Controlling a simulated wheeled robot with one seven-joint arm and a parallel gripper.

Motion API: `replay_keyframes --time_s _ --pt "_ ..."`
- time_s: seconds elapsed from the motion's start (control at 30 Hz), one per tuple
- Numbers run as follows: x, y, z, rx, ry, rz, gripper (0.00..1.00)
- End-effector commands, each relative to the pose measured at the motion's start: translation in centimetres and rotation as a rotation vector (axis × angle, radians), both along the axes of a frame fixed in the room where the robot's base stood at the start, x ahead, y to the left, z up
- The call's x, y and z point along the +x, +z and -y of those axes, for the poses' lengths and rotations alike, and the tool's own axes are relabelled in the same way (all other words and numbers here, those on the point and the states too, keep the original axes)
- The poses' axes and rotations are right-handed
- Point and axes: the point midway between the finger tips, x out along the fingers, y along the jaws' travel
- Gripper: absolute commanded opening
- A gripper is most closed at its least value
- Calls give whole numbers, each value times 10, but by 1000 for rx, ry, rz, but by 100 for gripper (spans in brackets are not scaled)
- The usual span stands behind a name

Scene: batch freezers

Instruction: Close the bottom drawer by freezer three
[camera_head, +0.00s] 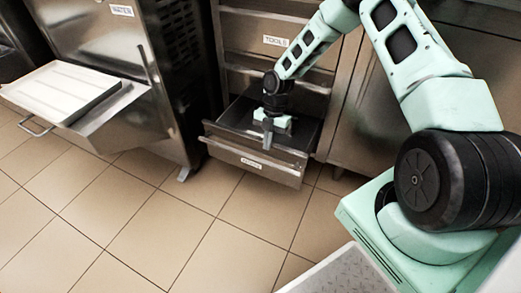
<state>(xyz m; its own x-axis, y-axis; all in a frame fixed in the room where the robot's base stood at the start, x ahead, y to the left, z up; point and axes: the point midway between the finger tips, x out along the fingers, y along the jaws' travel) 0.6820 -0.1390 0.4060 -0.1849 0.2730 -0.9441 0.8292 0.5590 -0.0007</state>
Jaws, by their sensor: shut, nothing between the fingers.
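The bottom drawer (252,160) is a steel drawer with a small white label, pulled out of the drawer unit in the middle of the head view. Its dark inside shows behind the front panel. My gripper (267,143) is shut and empty, pointing down over the drawer near the inner side of its front panel. I cannot tell whether its fingers touch the panel. The gripper and wrist hide part of the drawer's inside.
A drawer labelled "TOOLS" (275,41) is closed above. To the left stands a steel freezer (107,45) with a white tray (65,90) on a shelf jutting out over the floor. The tiled floor (150,225) in front is clear. A steel cabinet is at the right.

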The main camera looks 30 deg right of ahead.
Motion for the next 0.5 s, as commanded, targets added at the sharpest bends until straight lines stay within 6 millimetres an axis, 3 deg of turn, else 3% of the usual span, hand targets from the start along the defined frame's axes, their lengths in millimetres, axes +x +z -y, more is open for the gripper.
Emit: replay_keyframes --time_s 0.23,0.5 --pt "22 0 32 1 -3 1 0" --pt "34 -1 49 1 0 1 0"
